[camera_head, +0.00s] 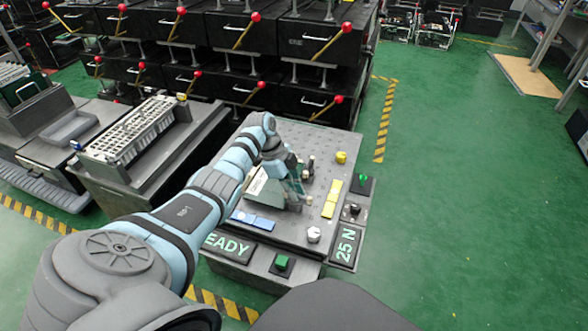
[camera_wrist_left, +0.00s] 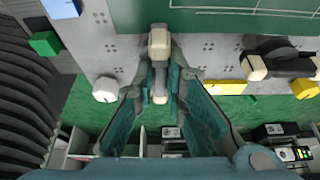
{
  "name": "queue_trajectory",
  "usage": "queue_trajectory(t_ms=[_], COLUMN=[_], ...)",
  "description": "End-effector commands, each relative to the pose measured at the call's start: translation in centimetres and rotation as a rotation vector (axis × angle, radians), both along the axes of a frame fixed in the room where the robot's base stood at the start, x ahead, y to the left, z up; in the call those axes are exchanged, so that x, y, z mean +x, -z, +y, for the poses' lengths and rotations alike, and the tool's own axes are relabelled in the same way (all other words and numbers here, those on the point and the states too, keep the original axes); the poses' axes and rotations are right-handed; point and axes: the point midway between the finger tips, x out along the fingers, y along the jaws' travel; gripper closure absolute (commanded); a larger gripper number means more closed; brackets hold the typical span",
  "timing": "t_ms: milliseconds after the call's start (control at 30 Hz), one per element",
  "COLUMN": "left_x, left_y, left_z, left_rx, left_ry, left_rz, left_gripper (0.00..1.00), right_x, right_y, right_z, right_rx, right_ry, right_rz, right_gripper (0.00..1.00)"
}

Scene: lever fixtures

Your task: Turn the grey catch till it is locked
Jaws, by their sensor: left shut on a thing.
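The grey catch (camera_wrist_left: 159,45) shows in the left wrist view as a small upright lever with pale rounded ends, standing on the grey fixture board. My left gripper (camera_wrist_left: 158,78) is shut on it, with one teal-padded finger on either side. In the head view my left gripper (camera_head: 297,193) reaches down onto the board (camera_head: 300,137), and its fingers mostly hide the catch there. I cannot tell from these frames whether the catch is locked. My right gripper is not in view.
Beside the catch is a dark lever with pale ends (camera_wrist_left: 285,64). The board also carries a white knob (camera_head: 313,234), a yellow knob (camera_head: 341,157), yellow blocks (camera_head: 331,200) and blue blocks (camera_head: 253,220). Signs read READY and 25 N (camera_head: 346,246). Green floor lies open at right.

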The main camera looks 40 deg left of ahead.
Motion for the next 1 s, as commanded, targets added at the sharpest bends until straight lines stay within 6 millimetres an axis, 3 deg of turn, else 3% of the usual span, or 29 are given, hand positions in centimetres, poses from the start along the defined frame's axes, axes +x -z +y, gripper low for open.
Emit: queue_trajectory(t_ms=[33,133,467,567,900,1000], left_x=[0.0,0.0,0.0,-0.1,-1.2,-1.4], left_y=[0.0,0.0,-0.3,-1.5,-9.6,-10.8], left_z=[0.0,0.0,0.2,0.8,3.9,4.2], left_rx=[0.001,0.000,0.000,0.002,0.001,0.000], left_ry=[0.001,0.001,-0.002,-0.003,-0.001,0.000], left_rz=[-0.002,-0.001,-0.001,-0.004,-0.003,-0.001], left_gripper=[0.84,0.68,0.68,0.68,0.68,0.68], right_x=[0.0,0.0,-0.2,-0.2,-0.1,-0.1], right_y=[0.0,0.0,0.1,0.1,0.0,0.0], right_z=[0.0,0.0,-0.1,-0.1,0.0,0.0], right_rx=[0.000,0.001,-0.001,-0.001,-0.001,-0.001], right_ry=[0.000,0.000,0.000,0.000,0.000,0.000], right_rz=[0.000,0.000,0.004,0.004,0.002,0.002], right_gripper=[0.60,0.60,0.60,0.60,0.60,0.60])
